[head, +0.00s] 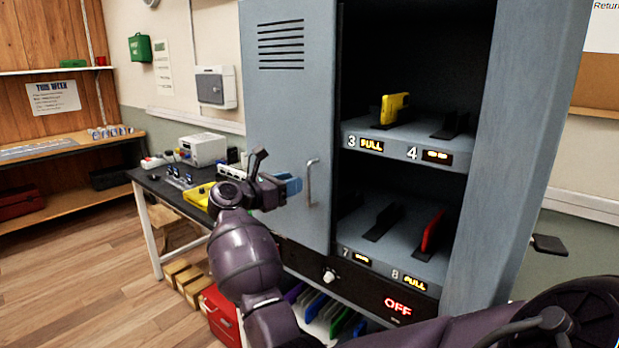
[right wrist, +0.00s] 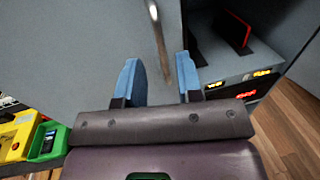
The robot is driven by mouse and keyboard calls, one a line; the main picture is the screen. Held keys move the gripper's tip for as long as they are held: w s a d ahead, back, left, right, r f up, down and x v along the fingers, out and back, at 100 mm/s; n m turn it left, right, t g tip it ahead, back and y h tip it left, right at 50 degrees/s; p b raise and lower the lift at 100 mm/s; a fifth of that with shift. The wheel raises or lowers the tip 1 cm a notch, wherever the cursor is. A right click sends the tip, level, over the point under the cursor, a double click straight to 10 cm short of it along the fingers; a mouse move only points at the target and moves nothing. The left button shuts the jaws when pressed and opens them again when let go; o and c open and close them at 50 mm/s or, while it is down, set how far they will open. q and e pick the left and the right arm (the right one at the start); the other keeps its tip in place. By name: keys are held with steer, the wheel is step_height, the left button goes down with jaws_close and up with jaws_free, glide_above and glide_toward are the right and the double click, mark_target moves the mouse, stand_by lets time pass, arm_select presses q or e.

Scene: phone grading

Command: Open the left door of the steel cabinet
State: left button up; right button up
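The steel cabinet's grey left door (head: 288,110) has vent slots at the top and looks shut or nearly so. Its vertical bar handle (head: 311,182) is near the door's right edge and also shows at the top of the right wrist view (right wrist: 155,22). My right gripper (head: 290,187) is in front of the door, just left of the handle in the head view. In the right wrist view its two blue fingers (right wrist: 158,75) are apart with nothing between them. My left gripper is not in view.
The cabinet's right half is open, with a yellow phone (head: 394,107) and a red phone (head: 432,230) in numbered slots. A dark workbench (head: 170,188) with devices stands to the left. A red box (head: 219,318) is on the floor below. Wood floor (head: 70,280) is clear at left.

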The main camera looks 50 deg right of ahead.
mark_target(309, 202)
steer(key=shift+s+d, duration=0.2)
steer(key=shift+d, duration=1.35)
steer(key=shift+s+d, duration=0.15)
steer(key=shift+d, duration=1.35)
steer(key=shift+c, duration=0.4)
jaws_close()
